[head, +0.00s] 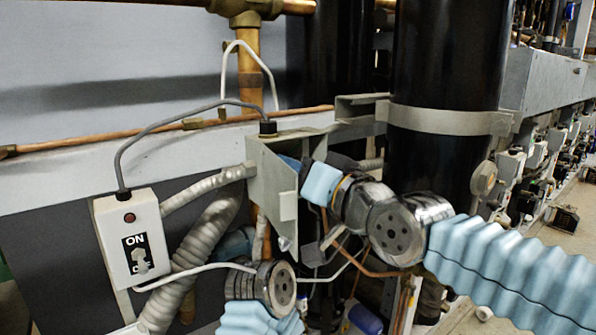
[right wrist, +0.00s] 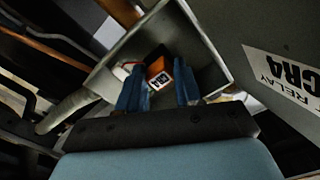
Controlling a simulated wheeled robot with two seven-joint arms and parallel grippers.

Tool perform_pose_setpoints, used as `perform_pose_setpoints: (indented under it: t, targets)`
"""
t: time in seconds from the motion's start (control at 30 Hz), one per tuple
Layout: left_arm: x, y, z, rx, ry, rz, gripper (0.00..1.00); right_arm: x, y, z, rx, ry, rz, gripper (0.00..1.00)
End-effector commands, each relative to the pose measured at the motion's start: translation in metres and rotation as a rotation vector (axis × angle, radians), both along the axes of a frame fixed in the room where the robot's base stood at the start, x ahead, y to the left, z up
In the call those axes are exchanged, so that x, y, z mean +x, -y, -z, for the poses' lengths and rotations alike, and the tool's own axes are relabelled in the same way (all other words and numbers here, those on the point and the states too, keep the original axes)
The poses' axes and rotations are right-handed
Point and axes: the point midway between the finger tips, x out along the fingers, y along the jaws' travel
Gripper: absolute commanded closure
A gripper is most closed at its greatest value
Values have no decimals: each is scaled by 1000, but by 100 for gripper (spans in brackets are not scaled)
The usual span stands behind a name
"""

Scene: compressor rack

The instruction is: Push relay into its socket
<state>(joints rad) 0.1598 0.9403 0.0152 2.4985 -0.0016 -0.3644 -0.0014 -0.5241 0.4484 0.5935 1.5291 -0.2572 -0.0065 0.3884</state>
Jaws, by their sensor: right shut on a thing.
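The relay (right wrist: 157,66), a small orange and black block with a white-marked face, sits between the blue fingers of my right gripper (right wrist: 160,92) in the right wrist view. The gripper is shut on it. The fingers are inside the open grey metal box (head: 274,190), which also shows in the right wrist view (right wrist: 205,50). In the head view my right arm comes in from the right and its gripper's end is largely hidden by the box's side. I cannot make out the socket, nor whether the relay touches it.
A switch box (head: 132,238) marked ON hangs left of the grey box, joined by a grey cable. A flexible conduit (head: 197,262), a thick black pipe (head: 447,60) and copper pipes crowd the area. A label (right wrist: 285,75) reading RELAY lies beside the box opening.

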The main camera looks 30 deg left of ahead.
Motion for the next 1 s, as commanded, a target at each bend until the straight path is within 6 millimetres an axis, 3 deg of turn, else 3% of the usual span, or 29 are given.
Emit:
perform_pose_setpoints:
  t: [0.77,0.8,0.97,1.0]
  targets:
    - [0,0,-2,0,0,0,57,3,-7,0,-2,4,0,94]
    - [0,0,-2,0,0,0,57,3,-6,0,-2,4,0,61]
    - [0,0,-2,0,0,0,57,3,-6,0,-2,4,0,37]
    - [0,0,-2,0,0,0,57,3,-6,0,-2,4,0,36]
